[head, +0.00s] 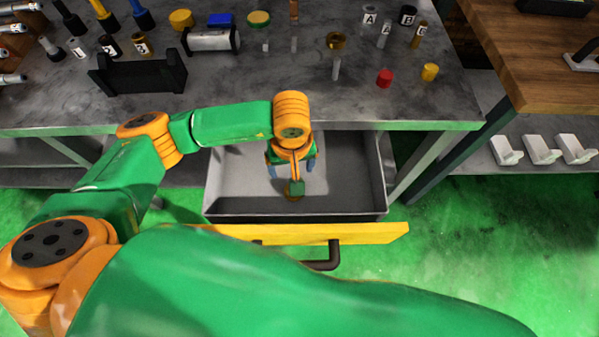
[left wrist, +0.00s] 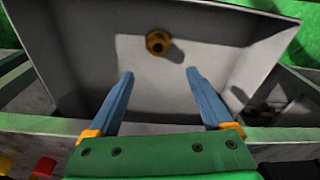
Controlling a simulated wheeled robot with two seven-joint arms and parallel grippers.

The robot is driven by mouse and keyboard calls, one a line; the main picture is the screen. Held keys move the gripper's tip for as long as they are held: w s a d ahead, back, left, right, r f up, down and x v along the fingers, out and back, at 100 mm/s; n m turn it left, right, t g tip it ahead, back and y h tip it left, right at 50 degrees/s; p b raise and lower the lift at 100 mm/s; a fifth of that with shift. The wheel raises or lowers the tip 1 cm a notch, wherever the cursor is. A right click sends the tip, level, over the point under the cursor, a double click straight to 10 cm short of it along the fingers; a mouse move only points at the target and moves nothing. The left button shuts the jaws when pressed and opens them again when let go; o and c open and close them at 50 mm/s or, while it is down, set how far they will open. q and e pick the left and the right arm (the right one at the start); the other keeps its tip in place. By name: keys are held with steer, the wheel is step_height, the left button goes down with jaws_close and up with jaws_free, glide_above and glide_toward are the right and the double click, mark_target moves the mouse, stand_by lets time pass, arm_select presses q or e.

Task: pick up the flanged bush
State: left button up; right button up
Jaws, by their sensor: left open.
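The flanged bush (left wrist: 157,42) is a small brass-coloured ring with a dark bore. It lies on the grey floor of the open drawer (head: 235,205). In the left wrist view it sits beyond the fingertips, roughly between their lines, with a gap to both fingers. My left gripper (head: 291,168) points down into the drawer in the head view, its blue fingers apart and empty; it also shows in the left wrist view (left wrist: 160,75). In the head view the gripper and wrist largely hide the bush. My right gripper is not in view.
The drawer's walls surround the gripper, and its yellow front (head: 370,237) has a dark handle (head: 323,263). The bench top (head: 250,100) overhangs behind, holding a black cradle (head: 138,75), a brass flanged part (head: 336,40), a red cap (head: 384,78) and other small parts. The drawer floor is otherwise clear.

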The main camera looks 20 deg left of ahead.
arm_select(q)
steer(key=f+b, duration=0.1)
steer(key=f, duration=0.3)
steer(key=f+b, duration=0.2)
steer(key=f, duration=0.3)
steer(key=w+f+b, duration=0.1)
steer(key=f+b, duration=0.1)
steer(key=f, duration=0.3)
steer(key=shift+w+a, duration=0.1)
jaws_close()
